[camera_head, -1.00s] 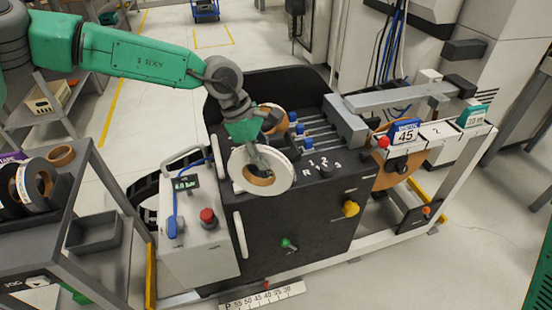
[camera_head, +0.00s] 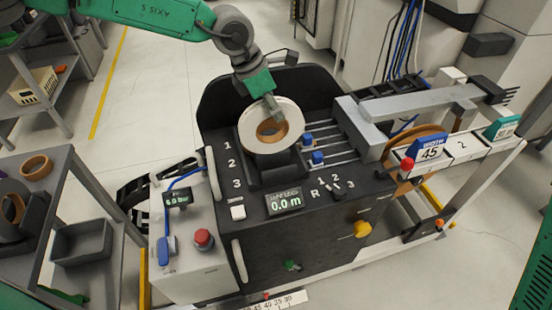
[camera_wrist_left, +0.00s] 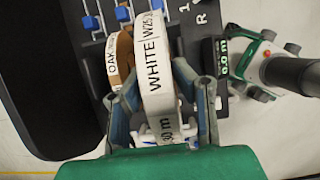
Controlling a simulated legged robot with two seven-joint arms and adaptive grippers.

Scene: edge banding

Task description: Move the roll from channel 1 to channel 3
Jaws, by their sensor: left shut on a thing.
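My left gripper (camera_head: 271,106) is shut on the white roll (camera_head: 291,118), which has a brown core. It holds the roll nearly upright at the machine's channel block, whose rows are marked 1, 2 and 3 (camera_head: 236,184). In the left wrist view the white roll (camera_wrist_left: 150,62) reads "WHITE" and sits between the two fingers (camera_wrist_left: 165,95). A brown roll marked "OAK" (camera_wrist_left: 122,55) stands close beside it there; the white roll seems to hide it in the head view. I cannot tell whether the white roll touches the channel floor. My right gripper is not in view.
Blue-knobbed guides (camera_head: 317,158) lie right of the roll. A display reading 0.0 m (camera_head: 285,202) and a white button (camera_head: 238,212) are in front. A dark back panel (camera_head: 222,95) rises behind. A cart with rolls and a bin (camera_head: 82,243) stands at left.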

